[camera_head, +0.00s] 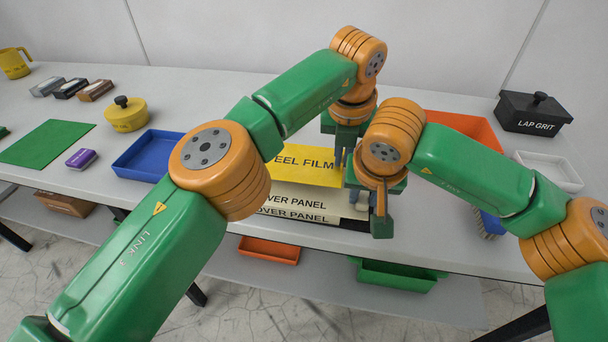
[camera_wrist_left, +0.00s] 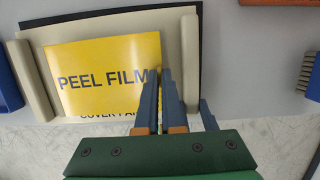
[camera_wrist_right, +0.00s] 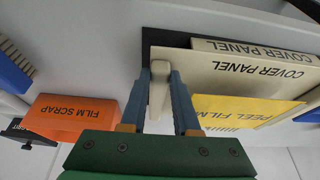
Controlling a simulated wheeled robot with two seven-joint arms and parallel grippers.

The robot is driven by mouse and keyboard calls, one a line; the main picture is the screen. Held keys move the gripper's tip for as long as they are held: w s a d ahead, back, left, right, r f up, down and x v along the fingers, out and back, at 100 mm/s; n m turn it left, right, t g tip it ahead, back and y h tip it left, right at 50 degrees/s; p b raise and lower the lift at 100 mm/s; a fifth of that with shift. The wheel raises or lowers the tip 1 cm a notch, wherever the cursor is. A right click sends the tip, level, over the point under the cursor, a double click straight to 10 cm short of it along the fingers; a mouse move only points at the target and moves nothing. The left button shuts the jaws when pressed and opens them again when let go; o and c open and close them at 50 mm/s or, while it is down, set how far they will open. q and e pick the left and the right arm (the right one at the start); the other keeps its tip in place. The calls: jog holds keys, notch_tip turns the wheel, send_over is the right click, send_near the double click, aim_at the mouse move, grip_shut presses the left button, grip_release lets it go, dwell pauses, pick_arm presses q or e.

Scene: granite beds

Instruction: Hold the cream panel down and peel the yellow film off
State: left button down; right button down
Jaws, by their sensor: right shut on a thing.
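The cream panel (camera_head: 283,211), marked COVER PANEL, lies on the bench and shows in the right wrist view (camera_wrist_right: 222,66). The yellow film (camera_head: 300,167), marked PEEL FILM, lies over its far part and shows large in the left wrist view (camera_wrist_left: 95,95). My right gripper (camera_wrist_right: 158,80) is shut on a cream bar (camera_wrist_right: 160,97) at the panel's end. My left gripper (camera_wrist_left: 160,72) is at the film's edge beside that bar, its fingers slightly apart. Whether the film lies between them is unclear. In the head view my arms partly hide both.
An orange film scrap bin (camera_wrist_right: 75,115) stands close to my right gripper. A black lap grit box (camera_head: 532,112) and white tray (camera_head: 548,170) stand at the right. A blue tray (camera_head: 145,160), yellow pot (camera_head: 126,117) and green mat (camera_head: 48,143) are at the left.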

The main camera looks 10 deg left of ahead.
dwell(0.3)
jog(key=c, duration=0.6)
grip_release()
jog(key=v, duration=1.2)
